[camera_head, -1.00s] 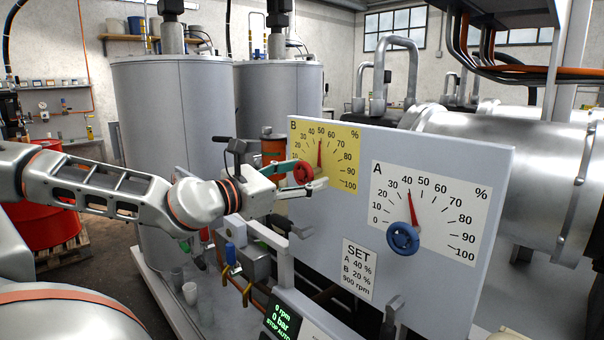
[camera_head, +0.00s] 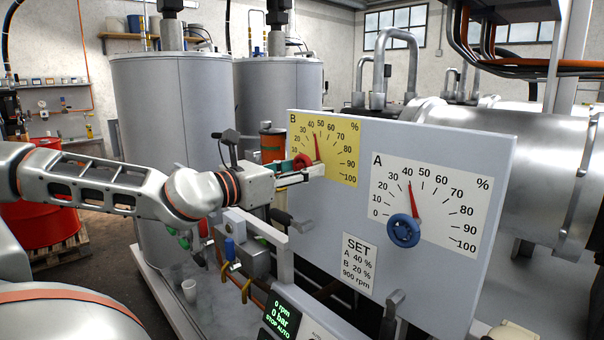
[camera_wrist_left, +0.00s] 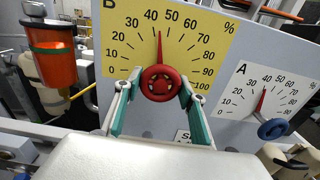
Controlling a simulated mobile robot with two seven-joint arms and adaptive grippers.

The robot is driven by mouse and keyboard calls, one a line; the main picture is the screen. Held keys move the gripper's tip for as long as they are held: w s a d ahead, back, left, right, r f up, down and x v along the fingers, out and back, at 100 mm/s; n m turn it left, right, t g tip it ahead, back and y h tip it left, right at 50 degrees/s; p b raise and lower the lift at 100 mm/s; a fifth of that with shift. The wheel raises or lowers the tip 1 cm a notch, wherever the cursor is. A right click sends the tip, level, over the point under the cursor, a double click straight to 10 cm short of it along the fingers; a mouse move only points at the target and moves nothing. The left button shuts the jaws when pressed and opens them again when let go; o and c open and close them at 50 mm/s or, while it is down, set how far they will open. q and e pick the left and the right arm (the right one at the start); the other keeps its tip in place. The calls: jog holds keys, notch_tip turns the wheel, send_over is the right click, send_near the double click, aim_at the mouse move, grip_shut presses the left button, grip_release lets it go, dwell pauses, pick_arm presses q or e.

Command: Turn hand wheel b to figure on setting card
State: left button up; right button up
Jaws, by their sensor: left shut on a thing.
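The red hand wheel b (camera_head: 301,161) sits on the yellow dial B (camera_head: 343,148), partly hidden by my left gripper (camera_head: 306,168). In the left wrist view the teal-padded fingers of the gripper (camera_wrist_left: 159,92) are shut on opposite sides of the wheel (camera_wrist_left: 161,83). The red pointer (camera_wrist_left: 158,48) of dial B stands between 40 and 50. The setting card (camera_head: 359,264) reads A 40 %, B 20 %, 900 rpm. My right gripper is not in view.
The blue hand wheel (camera_head: 403,231) on white dial A (camera_head: 462,215) is to the right, its pointer near 40. The grey panel (camera_head: 430,145) carries both dials. An orange container (camera_wrist_left: 54,60) stands left of the panel. A metal frame (camera_head: 255,230) lies below the left gripper.

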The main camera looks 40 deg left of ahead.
pick_arm(q)
jog(key=n+b, duration=0.2)
jog(key=n, duration=0.2)
jog(key=shift+n, duration=0.3)
jog(key=shift+n+b, duration=0.35)
jog(key=shift+n, duration=0.85)
jog(key=shift+r+n+b, duration=0.1)
jog(key=shift+n+b, duration=0.2)
jog(key=shift+n, duration=0.9)
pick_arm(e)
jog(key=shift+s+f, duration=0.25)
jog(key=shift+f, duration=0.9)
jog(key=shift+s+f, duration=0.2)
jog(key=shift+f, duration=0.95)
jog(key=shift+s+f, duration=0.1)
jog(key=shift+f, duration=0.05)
pick_arm(q)
jog(key=o, duration=1.1)
